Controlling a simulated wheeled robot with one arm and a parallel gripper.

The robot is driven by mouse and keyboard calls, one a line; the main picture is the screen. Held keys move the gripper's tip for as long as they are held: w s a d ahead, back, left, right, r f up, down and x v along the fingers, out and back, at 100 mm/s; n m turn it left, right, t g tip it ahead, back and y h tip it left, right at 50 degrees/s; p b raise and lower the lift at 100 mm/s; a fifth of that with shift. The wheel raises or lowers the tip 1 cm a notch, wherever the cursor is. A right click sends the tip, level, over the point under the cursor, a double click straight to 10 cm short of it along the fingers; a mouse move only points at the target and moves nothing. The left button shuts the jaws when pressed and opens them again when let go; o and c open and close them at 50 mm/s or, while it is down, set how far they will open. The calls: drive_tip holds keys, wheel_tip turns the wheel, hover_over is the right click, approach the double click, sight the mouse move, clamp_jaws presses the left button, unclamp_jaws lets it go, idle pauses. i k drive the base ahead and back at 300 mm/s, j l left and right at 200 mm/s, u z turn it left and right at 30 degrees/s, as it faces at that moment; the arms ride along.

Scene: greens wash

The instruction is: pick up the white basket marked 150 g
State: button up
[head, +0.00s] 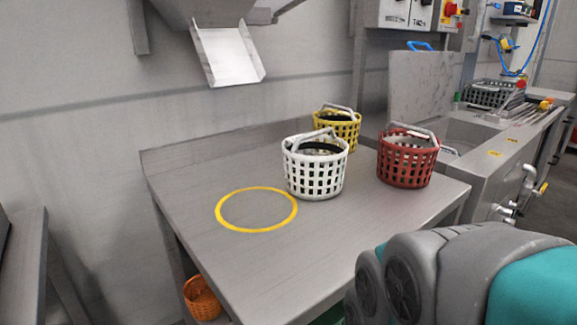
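A white slatted basket (315,171) stands upright on the metal table, right of a yellow ring marked on the top. Its grey handle is raised over the rim, and something dark shows inside. No 150 g marking can be read on it from here. My arm fills the lower right corner of the head view, in front of the table and apart from the basket. My gripper is not in view.
A yellow basket (338,129) stands behind the white one and a red basket (406,160) to its right. The yellow ring (223,222) on the metal table (290,262) is empty. A chute (226,56) hangs above. An orange basket (201,298) sits below. A sink unit (482,150) stands right.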

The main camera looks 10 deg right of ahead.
sight(311, 180)
drive_tip(key=k+j+z, duration=0.25)
drive_tip(key=z, duration=0.15)
drive_tip(key=k+j+z, duration=0.2)
drive_tip(key=z, duration=0.25)
drive_tip(key=k+z, duration=0.4)
